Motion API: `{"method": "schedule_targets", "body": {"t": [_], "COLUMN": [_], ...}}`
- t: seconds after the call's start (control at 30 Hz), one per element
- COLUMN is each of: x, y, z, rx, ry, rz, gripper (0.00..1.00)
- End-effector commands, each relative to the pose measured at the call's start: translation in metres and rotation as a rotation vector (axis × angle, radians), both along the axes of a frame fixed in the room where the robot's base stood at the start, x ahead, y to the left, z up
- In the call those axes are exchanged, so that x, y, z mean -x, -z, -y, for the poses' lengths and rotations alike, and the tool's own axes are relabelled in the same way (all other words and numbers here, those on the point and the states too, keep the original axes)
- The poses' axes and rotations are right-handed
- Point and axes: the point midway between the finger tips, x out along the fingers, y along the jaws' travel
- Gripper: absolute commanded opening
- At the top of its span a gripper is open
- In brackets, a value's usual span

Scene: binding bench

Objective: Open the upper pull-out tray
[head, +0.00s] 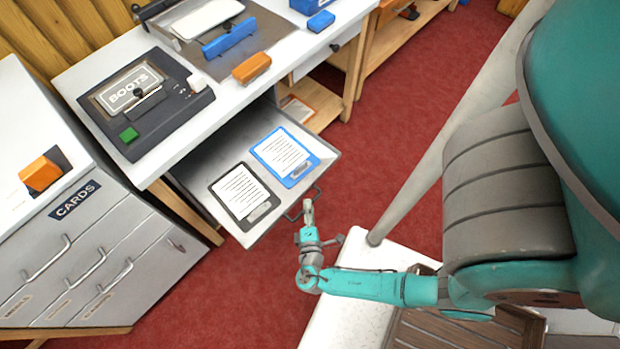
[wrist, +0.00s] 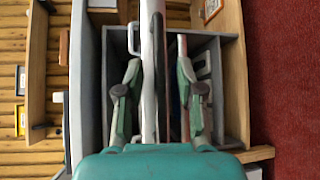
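A grey pull-out tray (head: 222,148) stands out from under the white bench top, carrying a black clipboard (head: 243,194) and a blue clipboard (head: 286,155). Its thin dark handle (head: 317,193) is on the front edge. My gripper (head: 308,207) is just in front of that edge, close to the handle; I cannot tell whether they touch. In the wrist view my gripper (wrist: 158,92) has its fingers spread, with the edge-on tray (wrist: 149,70) in line with the gap. I see no second tray clearly in the head view.
The bench top holds a dark machine (head: 140,100), an orange block (head: 252,68) and a blue block (head: 321,21). A grey drawer cabinet (head: 100,255) marked CARDS stands at left. Red carpet (head: 385,130) is clear right of the tray.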

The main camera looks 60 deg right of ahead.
Motion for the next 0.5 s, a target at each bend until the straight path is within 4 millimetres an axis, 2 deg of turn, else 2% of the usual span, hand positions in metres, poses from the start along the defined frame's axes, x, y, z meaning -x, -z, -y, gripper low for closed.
{"method": "schedule_targets", "body": {"t": [0.5], "x": [0.017], "y": [-0.006], "z": [-0.036], "rx": [-0.001], "ry": [-0.006], "rz": [0.000], "gripper": [0.37]}}
